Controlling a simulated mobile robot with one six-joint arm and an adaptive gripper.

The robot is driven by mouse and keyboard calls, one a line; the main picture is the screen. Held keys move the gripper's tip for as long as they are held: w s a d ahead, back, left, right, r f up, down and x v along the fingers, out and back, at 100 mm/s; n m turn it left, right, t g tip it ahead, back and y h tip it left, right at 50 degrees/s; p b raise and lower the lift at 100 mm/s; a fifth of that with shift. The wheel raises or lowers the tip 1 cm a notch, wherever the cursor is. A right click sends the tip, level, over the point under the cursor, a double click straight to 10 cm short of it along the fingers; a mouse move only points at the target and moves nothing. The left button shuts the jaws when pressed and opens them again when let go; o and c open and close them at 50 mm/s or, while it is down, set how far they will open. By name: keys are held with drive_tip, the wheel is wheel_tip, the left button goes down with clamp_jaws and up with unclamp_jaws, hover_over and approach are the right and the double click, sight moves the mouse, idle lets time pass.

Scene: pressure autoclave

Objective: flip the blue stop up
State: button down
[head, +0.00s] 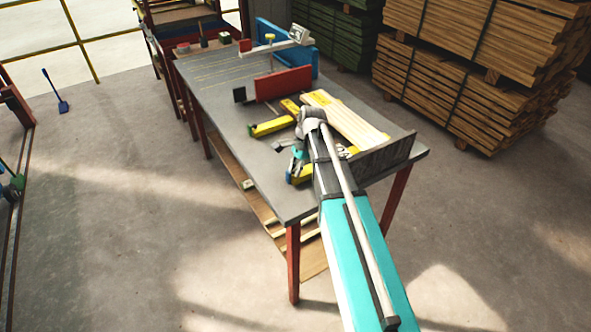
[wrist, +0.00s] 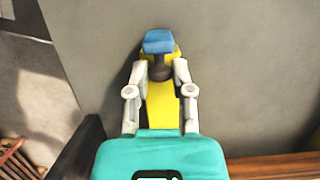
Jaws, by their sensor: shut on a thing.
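The blue stop (wrist: 158,41) shows in the wrist view as a blue block at the far end of a yellow bar (wrist: 162,108). My gripper (wrist: 161,68) has its two pale fingers closed on either side of a dark part just behind the blue block. In the head view my gripper (head: 297,163) is low over the near side of the table, partly hidden by my arm. The blue end (head: 289,179) shows there at the end of a short yellow piece. Whether the stop is tilted is hard to tell.
The grey table (head: 215,90) also holds pale boards (head: 345,118), another yellow bar (head: 271,127), a red block (head: 284,83) and a dark upright plate (head: 385,158) at the right end. Stacked timber (head: 470,75) stands behind. The table's left part is mostly clear.

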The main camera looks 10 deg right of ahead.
drive_tip(key=c, duration=0.5)
unclamp_jaws()
drive_tip(key=shift+r, duration=0.15)
